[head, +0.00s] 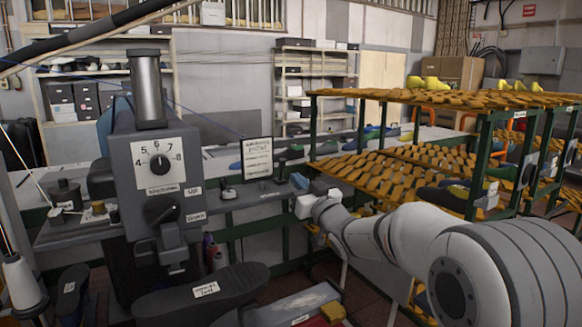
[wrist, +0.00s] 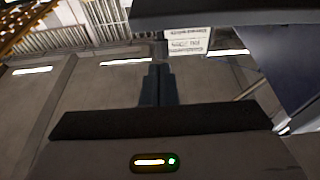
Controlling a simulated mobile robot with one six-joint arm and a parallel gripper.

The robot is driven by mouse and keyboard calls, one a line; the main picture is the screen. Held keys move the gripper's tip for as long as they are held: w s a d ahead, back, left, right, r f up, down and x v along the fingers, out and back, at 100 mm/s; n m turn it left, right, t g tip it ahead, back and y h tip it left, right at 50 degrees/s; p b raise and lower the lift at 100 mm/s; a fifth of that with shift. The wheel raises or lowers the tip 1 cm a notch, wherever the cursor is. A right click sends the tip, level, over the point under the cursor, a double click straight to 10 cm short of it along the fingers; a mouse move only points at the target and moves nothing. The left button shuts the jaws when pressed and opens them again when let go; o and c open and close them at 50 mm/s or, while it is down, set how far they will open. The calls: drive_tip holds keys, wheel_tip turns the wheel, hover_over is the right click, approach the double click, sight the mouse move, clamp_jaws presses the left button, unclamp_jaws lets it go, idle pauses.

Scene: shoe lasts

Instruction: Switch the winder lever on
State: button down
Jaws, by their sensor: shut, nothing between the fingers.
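A grey sewing machine (head: 150,130) stands at the left in the head view. It has a numbered dial (head: 158,164) and a dark knob (head: 161,209) beside labels reading Up and Down. A small dark device with a white label (head: 64,198) sits on the bench left of it; its lettering is too small to read. I cannot tell which part is the winder lever. My gripper (wrist: 158,70) is shut and empty in the wrist view, its two dark fingers together. In the head view my arm reaches in from the right, and the fingers cannot be made out.
A printed card (head: 258,158) stands on the bench; a card also shows in the wrist view (wrist: 187,41). A rack with orange slatted shelves (head: 400,165) stands right. A dark shoe sole (head: 205,292) and a thread cone (head: 20,285) are in front. A dark surface (wrist: 215,12) crosses the wrist view's top.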

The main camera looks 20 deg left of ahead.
sight(286, 165)
drive_tip(key=p+x, duration=0.1)
drive_tip(key=x, duration=0.4)
drive_tip(key=shift+s, duration=0.1)
drive_tip(key=shift+d, duration=0.15)
